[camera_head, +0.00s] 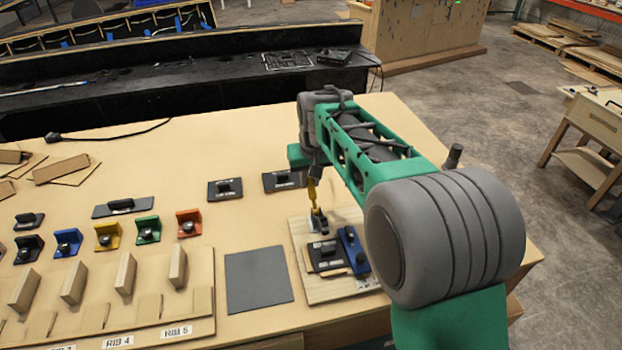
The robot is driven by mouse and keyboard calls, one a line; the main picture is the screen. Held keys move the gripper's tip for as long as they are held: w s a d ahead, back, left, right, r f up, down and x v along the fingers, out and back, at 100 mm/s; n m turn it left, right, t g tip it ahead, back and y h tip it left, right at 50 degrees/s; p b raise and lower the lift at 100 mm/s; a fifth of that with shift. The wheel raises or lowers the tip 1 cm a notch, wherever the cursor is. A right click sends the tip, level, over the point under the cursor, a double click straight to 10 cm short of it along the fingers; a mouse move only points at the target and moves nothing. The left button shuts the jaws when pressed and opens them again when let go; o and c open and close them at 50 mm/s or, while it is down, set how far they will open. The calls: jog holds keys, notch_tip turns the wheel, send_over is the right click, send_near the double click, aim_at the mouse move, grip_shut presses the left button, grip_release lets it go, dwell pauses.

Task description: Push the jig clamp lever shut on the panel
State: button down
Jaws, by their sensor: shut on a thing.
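The jig (300,236) is a light wooden board near the right end of the table. A black panel (325,256) with a raised dark block lies on it, beside a blue block (353,250). At the jig's far side is a small dark clamp (319,223). Its yellow lever (313,194) stands nearly upright. My gripper (315,176) is at the top of the lever and is shut on it. The fingertips are small and partly hidden by my arm, so the exact grip is hard to see.
A grey mat (258,280) lies left of the jig. Two dark plates with blocks (225,189) lie behind it. Colored brackets (148,230) and a rack with wooden ribs (125,275) fill the left. The table's right edge is close to the jig.

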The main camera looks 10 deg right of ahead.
jog(key=shift+w+f, duration=0.3)
jog(key=shift+f, duration=0.15)
jog(key=shift+w+f+b, duration=0.3)
jog(key=shift+f+b, duration=0.1)
jog(key=shift+f, duration=0.25)
jog(key=shift+w+f+b, duration=0.15)
jog(key=shift+f+b, duration=0.25)
jog(key=shift+f, duration=0.25)
jog(key=c, duration=0.6)
grip_release()
jog(key=shift+r, duration=0.1)
